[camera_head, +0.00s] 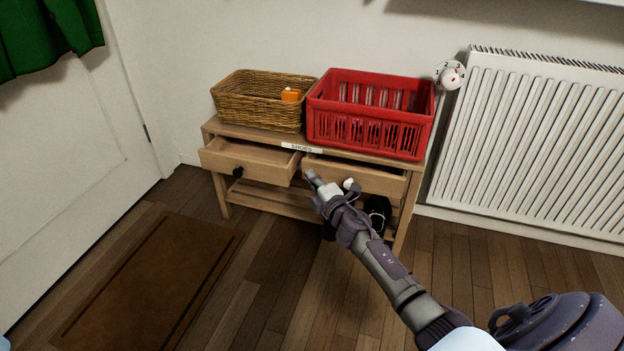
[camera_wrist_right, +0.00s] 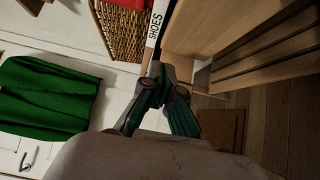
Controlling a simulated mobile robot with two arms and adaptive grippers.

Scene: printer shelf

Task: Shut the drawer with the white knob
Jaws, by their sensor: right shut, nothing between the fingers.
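The drawer with the white knob (camera_head: 378,181) is the right one in the wooden shelf, and it stands partly pulled out. Its white knob (camera_head: 349,184) shows just right of my right gripper. My right gripper (camera_head: 311,177) is shut and empty, in front of the drawer's left end; I cannot tell if it touches the wood. In the right wrist view its closed fingers (camera_wrist_right: 158,82) are close to the SHOES label (camera_wrist_right: 154,27) and a wooden drawer surface. The left drawer (camera_head: 258,164), with a black knob (camera_head: 238,172), is also pulled out. My left gripper is out of view.
A wicker basket (camera_head: 250,108) holding an orange item (camera_head: 291,95) and a red crate (camera_head: 365,143) stand on the shelf top. Black shoes (camera_head: 377,213) are below. A radiator (camera_head: 540,145) is at the right. A brown mat (camera_head: 150,285) lies on the floor at left.

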